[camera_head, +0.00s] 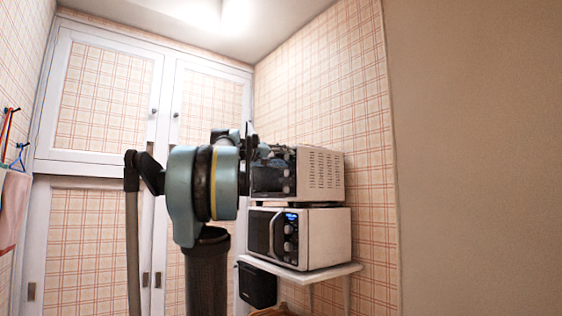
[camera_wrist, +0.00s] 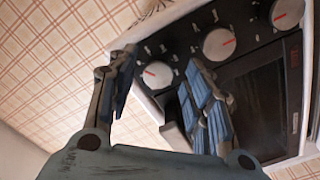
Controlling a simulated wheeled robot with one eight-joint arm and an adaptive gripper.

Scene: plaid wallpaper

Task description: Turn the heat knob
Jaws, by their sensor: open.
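The upper toaster oven (camera_head: 318,172) has a dark front and pale vented side. In the wrist view its dark control panel (camera_wrist: 185,50) carries three white knobs with red pointer marks: an end knob (camera_wrist: 157,74), a middle knob (camera_wrist: 219,43) and a far knob (camera_wrist: 287,12). I cannot read which is the heat knob. My gripper (camera_wrist: 160,68) is open, its blue-padded fingers on either side of the end knob in the picture. Contact cannot be told. In the head view my gripper (camera_head: 258,148) is at the oven's front, partly hidden by my arm.
A white microwave (camera_head: 325,238) stands under the oven on a white wall shelf (camera_head: 335,271). A black box (camera_head: 257,286) is below the shelf's left end. White-framed cabinet doors (camera_head: 110,90) are behind my arm. Cloths (camera_head: 12,205) hang at the far left.

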